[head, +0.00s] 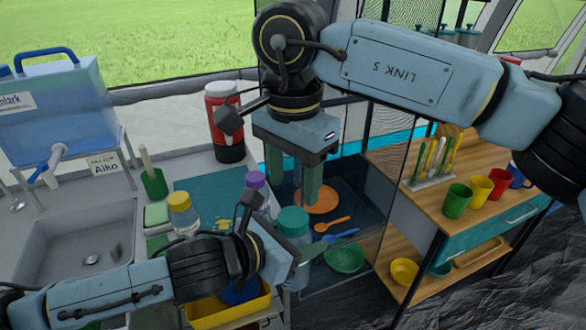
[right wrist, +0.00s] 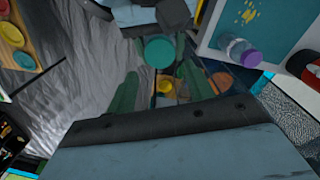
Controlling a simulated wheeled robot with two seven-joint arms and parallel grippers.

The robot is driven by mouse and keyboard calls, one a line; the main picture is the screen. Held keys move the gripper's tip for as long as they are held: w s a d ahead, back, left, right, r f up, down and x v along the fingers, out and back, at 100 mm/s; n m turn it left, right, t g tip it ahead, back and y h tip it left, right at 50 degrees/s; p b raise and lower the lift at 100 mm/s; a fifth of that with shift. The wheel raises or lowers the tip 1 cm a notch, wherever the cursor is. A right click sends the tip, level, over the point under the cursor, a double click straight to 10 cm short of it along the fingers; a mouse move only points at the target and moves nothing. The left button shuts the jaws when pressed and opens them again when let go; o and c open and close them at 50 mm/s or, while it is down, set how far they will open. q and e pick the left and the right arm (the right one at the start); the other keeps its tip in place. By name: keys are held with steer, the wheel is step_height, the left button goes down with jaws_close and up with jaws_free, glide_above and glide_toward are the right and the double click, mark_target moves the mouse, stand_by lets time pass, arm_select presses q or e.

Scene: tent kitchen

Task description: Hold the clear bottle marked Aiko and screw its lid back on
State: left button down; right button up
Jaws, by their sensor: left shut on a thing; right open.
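A clear bottle (head: 290,243) with a teal lid (head: 293,220) on top stands upright at my left gripper (head: 305,251), which is shut on it. No name shows on the bottle. I cannot tell whether the lid is screwed tight. My right gripper (head: 294,178) is open and empty, pointing down above the lid with a gap. In the right wrist view the round teal lid (right wrist: 160,51) shows between the green fingers. A small card (head: 105,166) reading Aiko is by the sink, apart from the bottles.
A yellow-lidded bottle (head: 183,213) and a purple-lidded bottle (head: 256,190) stand to the left. A yellow tub (head: 228,304) is below my left arm. An orange plate (head: 318,197), spoons and a green bowl (head: 346,257) lie behind. Cups (head: 457,200) stand on the right shelf.

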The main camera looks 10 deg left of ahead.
mark_target(293, 216)
steer(key=n, duration=0.1)
steer(key=r+n, duration=0.1)
steer(key=n, duration=0.2)
steer(key=shift+r, duration=0.25)
steer(key=shift+f, duration=0.1)
steer(key=shift+f, duration=3.9)
steer(key=shift+c, duration=0.3)
steer(key=c, duration=0.7)
steer(key=m, duration=0.4)
steer(key=shift+m, duration=0.3)
steer(key=shift+c, duration=0.2)
steer(key=m, duration=0.5)
